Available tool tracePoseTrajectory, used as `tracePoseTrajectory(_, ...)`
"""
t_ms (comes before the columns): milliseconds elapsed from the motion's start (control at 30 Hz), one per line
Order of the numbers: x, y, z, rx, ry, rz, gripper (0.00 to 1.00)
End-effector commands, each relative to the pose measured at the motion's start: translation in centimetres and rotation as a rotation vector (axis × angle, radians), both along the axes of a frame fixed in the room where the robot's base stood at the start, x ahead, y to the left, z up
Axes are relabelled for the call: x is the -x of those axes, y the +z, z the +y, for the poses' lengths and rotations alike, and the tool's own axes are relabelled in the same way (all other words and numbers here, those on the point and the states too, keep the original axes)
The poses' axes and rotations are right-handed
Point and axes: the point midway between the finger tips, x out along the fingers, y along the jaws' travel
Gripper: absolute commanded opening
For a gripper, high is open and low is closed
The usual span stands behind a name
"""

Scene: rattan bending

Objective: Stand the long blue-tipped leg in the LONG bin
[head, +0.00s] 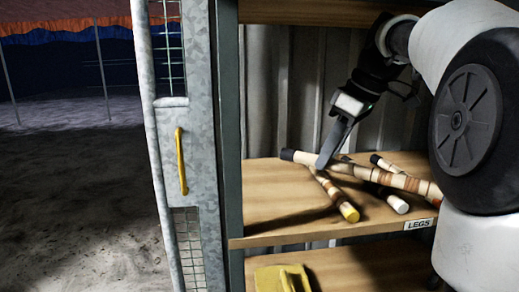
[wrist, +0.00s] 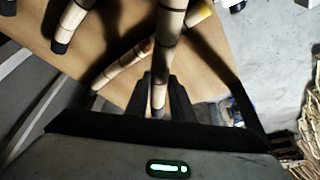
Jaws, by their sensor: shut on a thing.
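My gripper (head: 323,163) is over the shelf and shut on a long pale rattan leg with brown bands (head: 385,178). In the wrist view this leg (wrist: 160,75) runs up between the two fingers (wrist: 161,100). In the head view its left end is dark, and its right part passes behind my body. I see no blue tip, so I cannot confirm its tip colour. The leg lies level or nearly so, close to the shelf; I cannot tell if it touches. The LONG bin is not in view.
A yellow-tipped leg (head: 334,194) crosses beneath the held leg. A white-tipped leg (head: 387,199) and another dark-ended leg (head: 382,163) lie close by. The shelf (head: 270,205) carries a LEGS label (head: 418,224). A grey metal door (head: 180,125) with yellow handle stands left.

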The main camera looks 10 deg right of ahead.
Motion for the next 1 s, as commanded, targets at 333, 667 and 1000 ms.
tracePoseTrajectory(333, -6.7, 0.4, 7.0, -0.002, 0.007, 0.002, 0.00)
tracePoseTrajectory(667, -11.7, 0.4, 12.1, 0.000, 0.002, 0.000, 0.00)
tracePoseTrajectory(1000, -12.3, -2.5, 12.6, 0.001, 0.000, -0.001, 0.00)
